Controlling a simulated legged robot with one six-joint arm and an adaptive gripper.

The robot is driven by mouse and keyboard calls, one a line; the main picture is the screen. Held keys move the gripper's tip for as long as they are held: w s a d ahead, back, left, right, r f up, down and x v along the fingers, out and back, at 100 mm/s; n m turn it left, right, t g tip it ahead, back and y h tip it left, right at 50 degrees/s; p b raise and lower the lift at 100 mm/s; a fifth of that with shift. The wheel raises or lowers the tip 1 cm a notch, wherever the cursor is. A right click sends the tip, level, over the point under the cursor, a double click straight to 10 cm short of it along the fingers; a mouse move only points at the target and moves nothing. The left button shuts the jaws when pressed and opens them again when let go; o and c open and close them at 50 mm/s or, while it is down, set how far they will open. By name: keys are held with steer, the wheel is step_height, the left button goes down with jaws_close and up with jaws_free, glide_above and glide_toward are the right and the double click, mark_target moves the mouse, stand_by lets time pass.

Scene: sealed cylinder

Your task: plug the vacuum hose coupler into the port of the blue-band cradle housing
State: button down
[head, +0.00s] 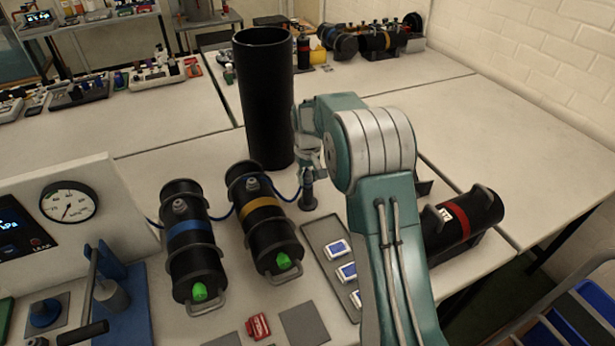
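The blue-band housing (188,251) is a black cylinder lying at the left, with a grey port (180,205) on its upper side and a green cap at its near end. A thin blue hose (286,199) runs from the gauge panel past the blue-band and yellow-band housings to a small dark upright post (308,196). My gripper (309,172) is directly above that post, pointing down. The coupler at the hose end is too small and partly covered to make out. Whether the fingers are closed on it cannot be told.
The yellow-band housing (264,216) lies between the blue-band one and the post. A tall black cylinder (265,100) stands behind. A gauge panel (80,215) and a blue clamp (122,300) are left. A red-band housing (460,226) and a tray (316,228) are right.

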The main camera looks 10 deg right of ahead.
mark_target(308, 170)
steer(key=shift+r, duration=2.95)
